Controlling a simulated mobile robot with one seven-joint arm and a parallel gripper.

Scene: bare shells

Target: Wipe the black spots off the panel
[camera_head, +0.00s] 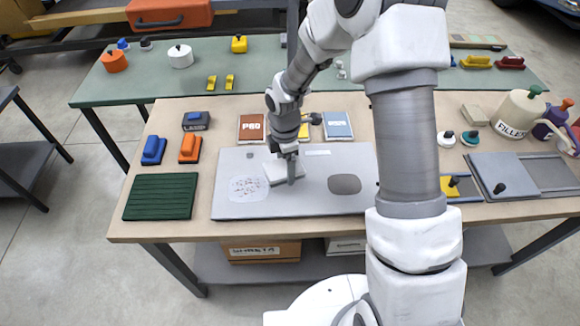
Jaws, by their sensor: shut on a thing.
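A grey panel (320,205) lies on the tan table. A dark grey oval (344,184) lies on the panel at the right. My gripper (290,172) points down over the panel's middle, shut on a pale flat block (276,173). The block is at the panel's surface, just right of the spotted patch; I cannot tell whether it touches. My arm hides the panel's right edge and part of the block.
Blue (153,150) and orange (190,148) blocks and a dark green ribbed mat (161,196) stand left of the panel. Small boxes (252,128) stand behind it. A cream jug (517,113) and a grey sliding tray (505,176) are at the right.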

